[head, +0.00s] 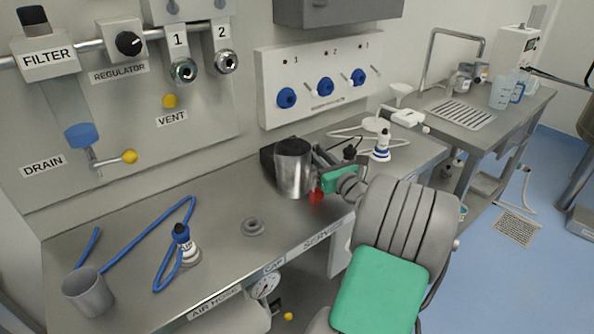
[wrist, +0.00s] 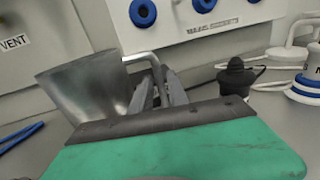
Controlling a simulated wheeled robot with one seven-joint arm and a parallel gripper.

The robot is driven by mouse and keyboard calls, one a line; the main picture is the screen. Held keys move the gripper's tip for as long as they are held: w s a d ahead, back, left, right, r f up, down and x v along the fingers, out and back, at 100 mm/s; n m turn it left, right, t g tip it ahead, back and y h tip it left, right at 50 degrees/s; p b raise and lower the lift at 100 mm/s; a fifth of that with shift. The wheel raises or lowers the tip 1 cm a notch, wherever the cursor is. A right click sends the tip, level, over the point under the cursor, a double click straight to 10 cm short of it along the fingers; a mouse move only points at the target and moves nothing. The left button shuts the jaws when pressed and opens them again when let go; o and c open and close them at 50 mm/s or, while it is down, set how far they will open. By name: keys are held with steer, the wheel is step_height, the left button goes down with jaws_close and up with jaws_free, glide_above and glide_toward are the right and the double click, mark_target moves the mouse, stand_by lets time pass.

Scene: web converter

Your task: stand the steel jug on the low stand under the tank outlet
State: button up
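The steel jug (head: 294,168) is a shiny, open-topped cylinder over the middle of the steel bench, roughly upright. My gripper (head: 325,158) is at its right side, and its fingers are closed around the jug's handle. In the wrist view the jug (wrist: 82,95) is left of the fingers (wrist: 168,88), with the bent handle (wrist: 143,58) running between them. I cannot tell whether the jug's base touches the bench. A rounded metal vessel (head: 587,122) is cut off at the right edge; I cannot tell whether it is the tank. I cannot make out a low stand or an outlet.
A grey cup (head: 88,292), a blue hose (head: 140,240) and a white-and-blue fitting (head: 186,250) occupy the bench's left. A small grey ring (head: 253,227) lies near its front edge. A second bench (head: 530,100) holds a blue jug (head: 517,91). Blue floor (head: 500,270) is open at right.

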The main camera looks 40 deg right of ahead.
steer(key=shift+c, duration=0.4)
jaws_close()
steer(key=shift+r, duration=0.1)
stand_by(0.8)
